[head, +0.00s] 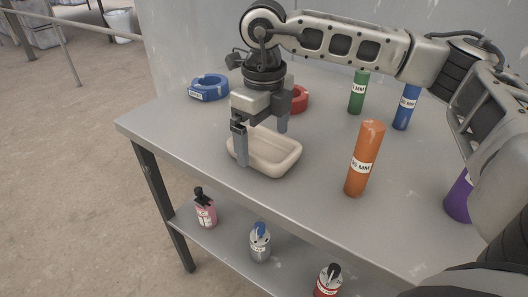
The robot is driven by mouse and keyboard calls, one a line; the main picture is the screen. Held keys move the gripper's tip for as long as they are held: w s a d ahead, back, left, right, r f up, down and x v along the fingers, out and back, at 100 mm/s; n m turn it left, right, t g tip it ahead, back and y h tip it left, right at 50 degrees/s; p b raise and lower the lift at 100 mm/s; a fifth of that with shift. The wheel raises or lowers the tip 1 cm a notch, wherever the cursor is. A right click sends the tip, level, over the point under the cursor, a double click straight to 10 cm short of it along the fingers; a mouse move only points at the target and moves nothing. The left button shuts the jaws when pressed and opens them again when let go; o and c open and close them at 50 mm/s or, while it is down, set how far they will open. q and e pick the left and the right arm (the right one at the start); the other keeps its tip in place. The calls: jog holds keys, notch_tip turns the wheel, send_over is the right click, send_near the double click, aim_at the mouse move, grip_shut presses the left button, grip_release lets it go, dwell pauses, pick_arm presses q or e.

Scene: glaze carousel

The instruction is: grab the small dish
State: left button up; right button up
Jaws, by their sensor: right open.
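The small dish (278,160) is a cream, rounded rectangular tray-like dish on the grey table, left of the middle. My right gripper (262,145) comes down over it from above, fingers pointing down. Its jaws are open, one finger at the dish's near left side and the other over its far side. The finger at the left hides part of the dish's wall. I cannot tell whether either finger touches the dish. My left gripper does not show.
On the table (190,125) stand an orange cylinder (364,160), a green one (358,92), a blue one (406,108) and a purple one (459,200). A blue ring (209,88) and a partly hidden red ring (299,98) lie behind the gripper. Bottles (260,243) stand on the lower shelf.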

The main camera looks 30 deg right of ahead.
notch_tip(320, 180, down, 2)
jog(key=shift+f, duration=0.1)
jog(key=c, duration=1)
jog(key=shift+c, duration=0.3)
jog(key=shift+r, duration=0.2)
